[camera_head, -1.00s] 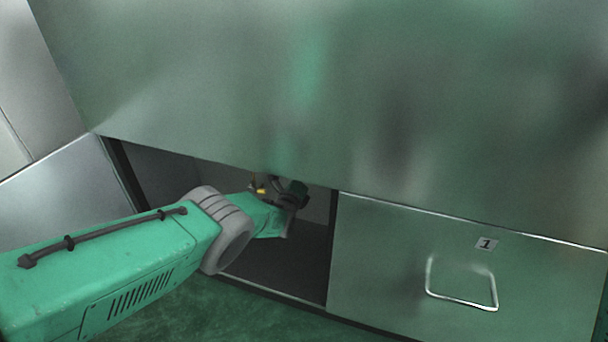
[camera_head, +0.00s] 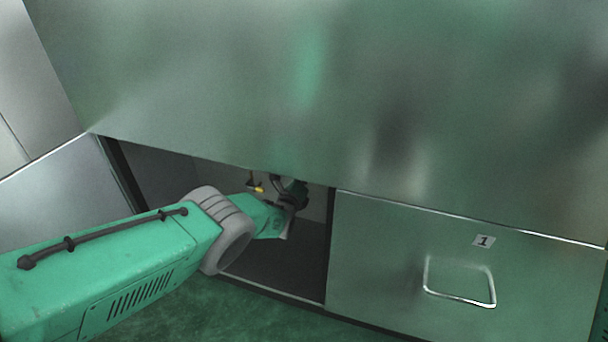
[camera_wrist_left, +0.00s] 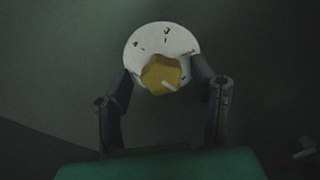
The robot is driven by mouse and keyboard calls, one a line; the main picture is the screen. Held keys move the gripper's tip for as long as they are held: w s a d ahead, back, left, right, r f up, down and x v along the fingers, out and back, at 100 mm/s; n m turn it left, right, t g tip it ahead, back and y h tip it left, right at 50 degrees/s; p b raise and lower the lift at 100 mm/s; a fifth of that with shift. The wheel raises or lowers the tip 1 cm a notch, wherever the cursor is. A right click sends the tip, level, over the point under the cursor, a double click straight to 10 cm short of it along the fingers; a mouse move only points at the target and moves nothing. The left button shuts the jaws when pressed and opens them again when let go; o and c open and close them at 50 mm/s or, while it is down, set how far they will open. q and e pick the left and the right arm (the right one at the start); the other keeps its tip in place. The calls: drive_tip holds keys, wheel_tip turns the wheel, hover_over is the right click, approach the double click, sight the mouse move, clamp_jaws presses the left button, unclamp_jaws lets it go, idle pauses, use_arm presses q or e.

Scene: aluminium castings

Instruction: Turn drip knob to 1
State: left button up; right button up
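The drip knob (camera_wrist_left: 161,74) is yellow with a pale pointer mark angled to the lower right. It sits on a round white dial (camera_wrist_left: 160,35); a 3 shows near the top, and other marks are too blurred to read surely. My left gripper (camera_wrist_left: 163,76) is open, with one dark finger on each side of the knob. Small gaps seem to remain, but contact is hard to judge. In the head view my left gripper (camera_head: 292,191) is inside the open compartment, partly hidden by the panel's lower edge. My right gripper is not in view.
The dark compartment (camera_head: 290,262) lies under a large metal panel (camera_head: 330,90). A closed door (camera_head: 380,260) labelled 1, with a wire handle (camera_head: 460,298), bounds it on the right. A small yellow part (camera_head: 257,188) shows left of the gripper. An open door (camera_head: 60,190) stands at left.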

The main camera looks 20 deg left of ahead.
use_arm(q)
drive_tip(key=shift+a+r, duration=0.15)
drive_tip(key=s, duration=1.2)
drive_tip(key=shift+a, duration=0.15)
idle(0.3)
